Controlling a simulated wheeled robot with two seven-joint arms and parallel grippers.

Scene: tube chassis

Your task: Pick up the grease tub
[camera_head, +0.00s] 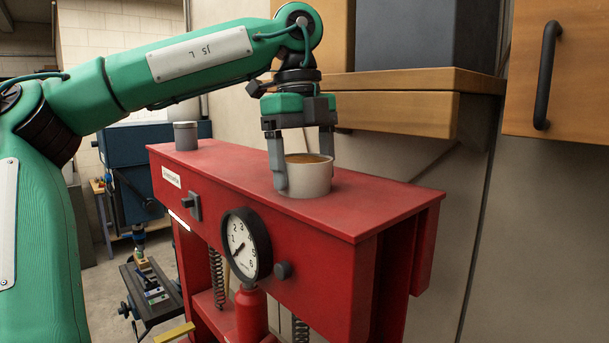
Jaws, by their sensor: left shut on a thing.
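The grease tub (310,178) is a short white round tub with brownish contents showing at its open top. It stands upright on the red press top (385,206), or so close to it that I see no gap. My left gripper (304,172) points straight down over the tub. Its two fingers are on opposite sides of the tub's wall, and it is shut on the tub. The lower end of the right finger is partly hidden behind the tub. My right gripper is not in view.
A grey can (186,136) stands on the left end of the press top. A dial gauge (246,246) and small knobs stick out of the red front. A wooden shelf (400,105) hangs close behind my gripper, and a cabinet door with a black handle (547,75) is at upper right.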

